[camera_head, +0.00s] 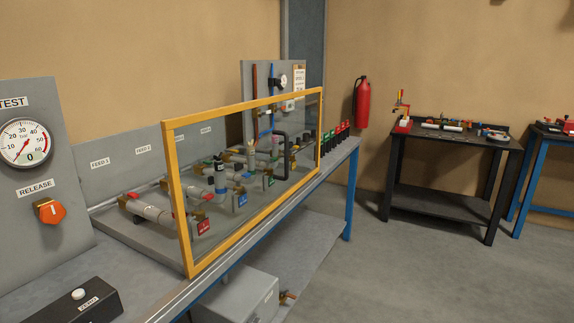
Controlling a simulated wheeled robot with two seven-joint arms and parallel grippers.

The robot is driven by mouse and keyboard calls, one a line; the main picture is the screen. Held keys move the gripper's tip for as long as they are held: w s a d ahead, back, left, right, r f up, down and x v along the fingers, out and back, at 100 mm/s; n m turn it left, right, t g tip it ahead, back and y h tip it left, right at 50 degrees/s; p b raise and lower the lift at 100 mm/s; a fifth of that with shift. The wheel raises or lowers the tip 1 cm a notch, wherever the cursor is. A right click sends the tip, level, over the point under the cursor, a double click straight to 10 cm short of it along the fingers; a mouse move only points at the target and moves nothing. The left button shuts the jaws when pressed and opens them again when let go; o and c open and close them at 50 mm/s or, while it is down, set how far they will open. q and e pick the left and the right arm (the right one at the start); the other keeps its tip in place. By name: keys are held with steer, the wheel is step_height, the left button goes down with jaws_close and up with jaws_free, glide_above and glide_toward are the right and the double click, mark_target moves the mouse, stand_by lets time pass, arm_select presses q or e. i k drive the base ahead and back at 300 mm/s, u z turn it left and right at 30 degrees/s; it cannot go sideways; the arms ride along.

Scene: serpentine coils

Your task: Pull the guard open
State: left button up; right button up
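The guard (248,105) is a clear panel in a yellow frame, standing upright along the front edge of the workbench. It covers a row of pipes and valves with red, blue and green tags, which show through the panel. A dark, upright, bracket-shaped handle (281,157) shows on the right half of the guard. The guard appears closed in front of the pipework. Neither of my grippers is in view, and nothing touches the guard.
A grey panel with a gauge (27,143) and an orange release knob (49,211) stands at left. A black box (73,304) sits at the front left. A grey box (237,295) is below the bench. A black table (455,146) stands at right; the floor between is clear.

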mark_target(191, 269)
steer(key=u, duration=0.8)
steer(key=i, duration=0.75)
steer(key=z, duration=0.5)
